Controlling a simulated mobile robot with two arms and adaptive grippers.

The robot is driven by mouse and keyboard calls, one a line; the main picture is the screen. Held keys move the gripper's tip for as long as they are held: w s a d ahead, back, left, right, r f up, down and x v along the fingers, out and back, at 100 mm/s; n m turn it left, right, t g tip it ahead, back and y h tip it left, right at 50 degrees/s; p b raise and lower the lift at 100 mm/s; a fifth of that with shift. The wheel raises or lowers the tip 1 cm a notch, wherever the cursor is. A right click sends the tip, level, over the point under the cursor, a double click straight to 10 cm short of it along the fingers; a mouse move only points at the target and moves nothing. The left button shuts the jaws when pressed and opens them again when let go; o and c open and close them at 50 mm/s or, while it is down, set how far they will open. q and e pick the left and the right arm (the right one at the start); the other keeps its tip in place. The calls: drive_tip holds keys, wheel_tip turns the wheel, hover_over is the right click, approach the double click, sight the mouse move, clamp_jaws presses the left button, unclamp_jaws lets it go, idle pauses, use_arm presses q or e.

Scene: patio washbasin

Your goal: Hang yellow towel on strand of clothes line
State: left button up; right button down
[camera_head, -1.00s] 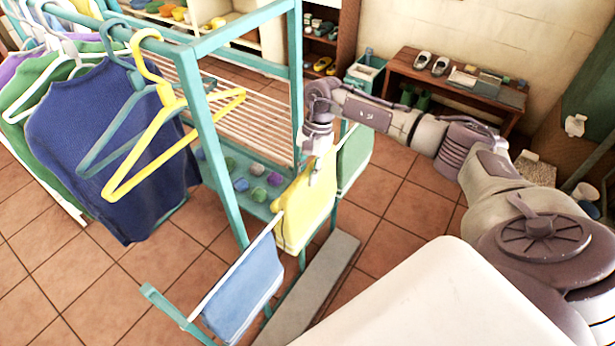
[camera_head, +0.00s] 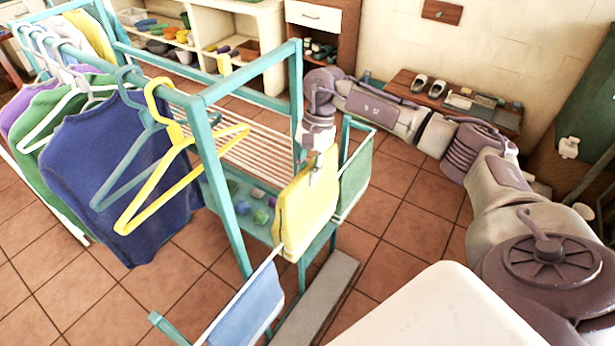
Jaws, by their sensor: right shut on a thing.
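The yellow towel (camera_head: 306,208) hangs down in the middle of the view, between the blue towel and the green towel. My right gripper (camera_head: 319,152) comes in from the right and is shut on the towel's top edge. Its fingertips are small and partly hidden by the towel. Thin pale strands of clothes line (camera_head: 262,150) run across the teal frame, behind and left of the towel. I cannot tell whether the towel touches a strand. My left gripper is not in view.
The teal rack (camera_head: 222,185) carries a yellow hanger (camera_head: 180,150) and a blue sweater (camera_head: 110,165). The blue towel (camera_head: 250,312) hangs in front, the green towel (camera_head: 357,178) behind. A wooden bench (camera_head: 440,98) with shoes stands at the back. The tiled floor at left is clear.

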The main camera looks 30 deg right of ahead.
wheel_tip(320, 180, up, 10)
drive_tip(key=p, duration=0.4)
drive_tip(key=shift+f, duration=0.15)
wheel_tip(320, 180, up, 3)
drive_tip(key=shift+f, duration=0.2)
drive_tip(key=s+d+b, duration=0.3)
drive_tip(key=s+b, duration=0.1)
drive_tip(key=s, duration=0.4)
drive_tip(key=s+d+r+b, duration=0.1)
drive_tip(key=s+d+b, duration=0.2)
drive_tip(key=s, duration=0.4)
drive_tip(key=shift+s+d+b, duration=0.2)
drive_tip(key=shift+s+b, duration=0.2)
drive_tip(key=shift+b, duration=0.2)
